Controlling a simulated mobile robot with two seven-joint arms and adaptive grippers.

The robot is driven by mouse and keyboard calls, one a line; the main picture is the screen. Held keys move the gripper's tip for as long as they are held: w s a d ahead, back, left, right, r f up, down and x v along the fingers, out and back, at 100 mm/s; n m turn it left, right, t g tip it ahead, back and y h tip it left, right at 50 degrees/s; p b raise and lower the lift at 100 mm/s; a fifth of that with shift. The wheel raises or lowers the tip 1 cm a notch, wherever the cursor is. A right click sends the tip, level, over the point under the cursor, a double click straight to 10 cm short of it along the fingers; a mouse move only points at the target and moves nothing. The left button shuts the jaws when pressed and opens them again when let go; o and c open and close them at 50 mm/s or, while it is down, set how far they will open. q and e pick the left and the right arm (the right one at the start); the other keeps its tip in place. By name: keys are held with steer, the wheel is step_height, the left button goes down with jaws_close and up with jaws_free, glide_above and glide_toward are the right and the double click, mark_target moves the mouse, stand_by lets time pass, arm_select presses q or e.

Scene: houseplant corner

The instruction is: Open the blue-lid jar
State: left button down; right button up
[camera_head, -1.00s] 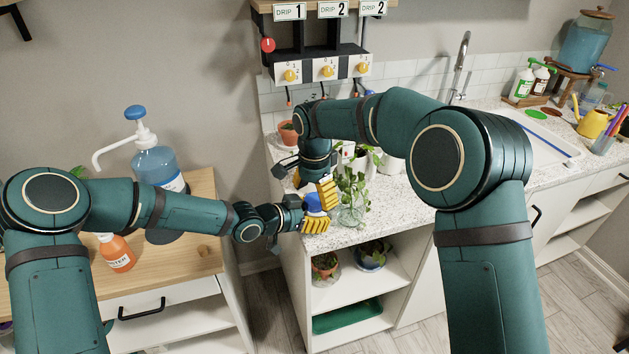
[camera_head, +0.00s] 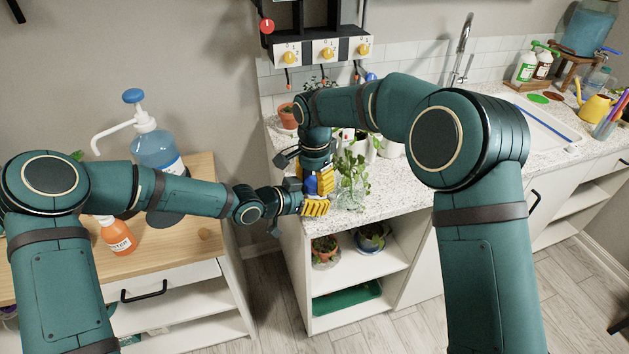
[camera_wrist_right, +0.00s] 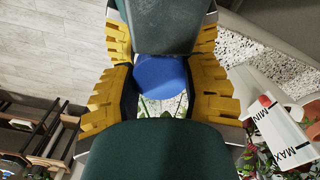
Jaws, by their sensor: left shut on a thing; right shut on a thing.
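The blue lid (camera_head: 311,187) of the jar shows as a small patch between my two grippers at the near left corner of the counter. It shows more fully in the right wrist view (camera_wrist_right: 162,78), between the yellow finger pads. My right gripper (camera_head: 319,183) comes down from above and is shut on the lid. My left gripper (camera_head: 312,207) reaches in from the left, just below, and is shut on the jar. The jar's body is hidden by the left gripper's yellow fingers. I cannot see a gap between lid and jar.
A glass vase with a leafy cutting (camera_head: 351,188) stands close right of the grippers. A terracotta pot (camera_head: 287,116) is behind them. The valve box (camera_head: 325,50) hangs above. The wooden cabinet at left holds a pump bottle (camera_head: 158,155) and an orange bottle (camera_head: 115,236).

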steer(key=n, duration=0.5)
steer(key=shift+n, duration=0.4)
steer(key=o, duration=1.2)
steer(key=shift+o, duration=0.2)
steer(key=shift+o, duration=0.3)
steer(key=shift+r, duration=2.3)
steer(key=shift+r+m, duration=1)
steer(key=shift+r, duration=0.55)
steer(key=shift+f, duration=3.85)
